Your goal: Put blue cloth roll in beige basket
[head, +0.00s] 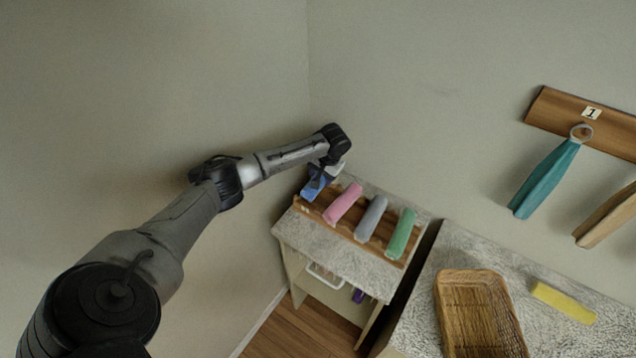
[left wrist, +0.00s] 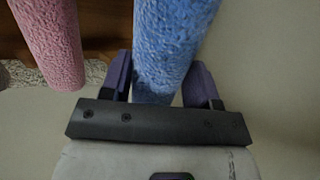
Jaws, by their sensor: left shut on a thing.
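The blue cloth roll (head: 314,190) lies at the left end of a wooden rack on the small shelf unit, partly hidden by my left gripper (head: 322,178). In the left wrist view the blue roll (left wrist: 168,45) stands between the two fingers of my left gripper (left wrist: 166,85), which is shut on it. The beige basket (head: 478,312) is a woven basket on the speckled counter at the lower right. It looks empty. My right gripper is not in view.
Pink (head: 343,204), grey (head: 371,218) and green (head: 401,234) rolls lie beside the blue one on the wooden rack (head: 318,211). A yellow roll (head: 563,301) lies right of the basket. Teal (head: 545,181) and tan cloths hang on the wall. A gap separates shelf unit and counter.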

